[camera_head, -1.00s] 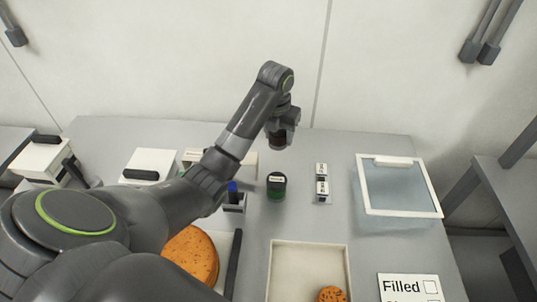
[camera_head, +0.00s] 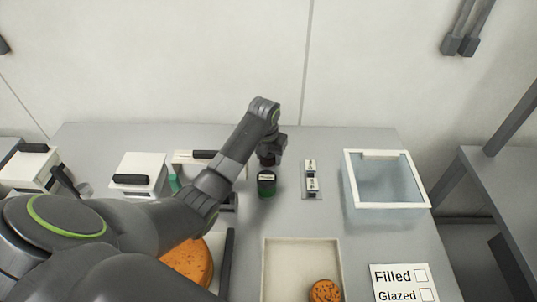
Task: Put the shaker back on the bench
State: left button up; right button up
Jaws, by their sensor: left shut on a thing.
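My left gripper (camera_head: 268,149) reaches over the bench (camera_head: 310,222) from the left. It is shut on a small dark cylinder, the shaker (camera_head: 267,159), held upright with its lower part showing below the fingers. The jar hides the space below the shaker, so I cannot tell whether the shaker touches the bench. My right gripper is not in view.
A small rack with white labelled blocks (camera_head: 311,180) stands just right of the jar. A clear bin with a white rim (camera_head: 388,205) is further right. A shallow tray (camera_head: 288,257) with an orange round (camera_head: 325,291) and a "Filled/Glazed" card (camera_head: 404,283) are in front. White boxes stand at left.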

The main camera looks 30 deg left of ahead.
pick_arm(q)
jog(key=shift+f, duration=0.25)
jog(key=o, duration=1)
jog(key=shift+r, duration=0.1)
jog(key=shift+o, duration=0.2)
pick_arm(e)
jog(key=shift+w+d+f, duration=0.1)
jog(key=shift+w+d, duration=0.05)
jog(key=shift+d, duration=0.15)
pick_arm(q)
jog(key=shift+r, duration=0.15)
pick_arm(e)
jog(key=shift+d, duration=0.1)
